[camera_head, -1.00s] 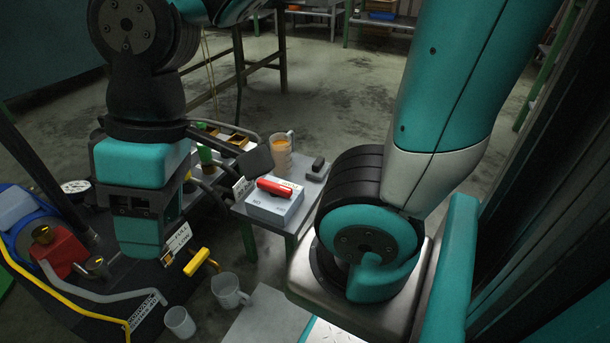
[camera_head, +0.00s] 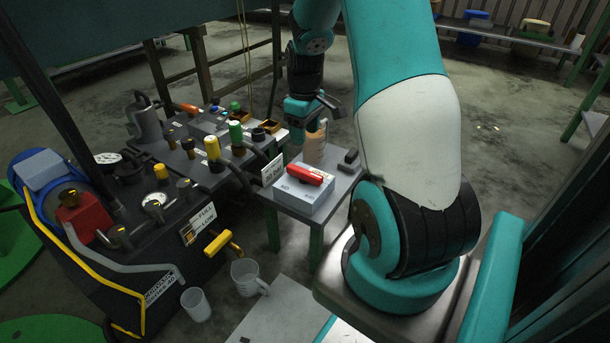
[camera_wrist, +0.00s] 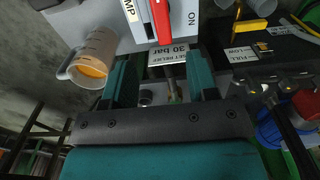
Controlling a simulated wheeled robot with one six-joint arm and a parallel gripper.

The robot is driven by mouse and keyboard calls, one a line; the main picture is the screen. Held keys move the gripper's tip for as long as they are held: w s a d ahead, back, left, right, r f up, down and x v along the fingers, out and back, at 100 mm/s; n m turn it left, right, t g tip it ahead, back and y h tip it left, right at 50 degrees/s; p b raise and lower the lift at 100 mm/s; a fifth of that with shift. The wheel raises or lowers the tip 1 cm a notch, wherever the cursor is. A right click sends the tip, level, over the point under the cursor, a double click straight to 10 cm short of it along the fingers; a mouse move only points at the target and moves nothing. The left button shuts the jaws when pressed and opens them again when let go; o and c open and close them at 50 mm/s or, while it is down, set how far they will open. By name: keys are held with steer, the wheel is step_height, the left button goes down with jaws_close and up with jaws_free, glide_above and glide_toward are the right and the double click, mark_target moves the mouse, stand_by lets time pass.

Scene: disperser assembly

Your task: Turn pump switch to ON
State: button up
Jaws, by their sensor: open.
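The pump switch is a pale box (camera_head: 305,196) with a red handle (camera_head: 304,174) lying across its top. It stands on a small grey table with green legs. In the wrist view the red handle (camera_wrist: 161,22) shows at the top edge, beside the printed word ON and part of the word PUMP. My gripper (camera_head: 308,129) is open and empty, behind the switch box in the head view and apart from the handle. In the wrist view its two teal fingers (camera_wrist: 163,78) are spread, with a "30 bar" sign visible beyond the gap between them.
A beaker of orange liquid (camera_head: 314,150) stands behind the box, close to my gripper. A black block (camera_head: 351,157) lies at the table's right. A dark machine with knobs, gauges and a yellow lever (camera_head: 219,242) fills the left. Two clear cups (camera_head: 246,276) stand below.

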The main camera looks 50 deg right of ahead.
mark_target(305, 171)
step_height(305, 171, down, 13)
steer(key=b, duration=0.6)
steer(key=shift+r, duration=0.1)
steer(key=c, duration=0.9)
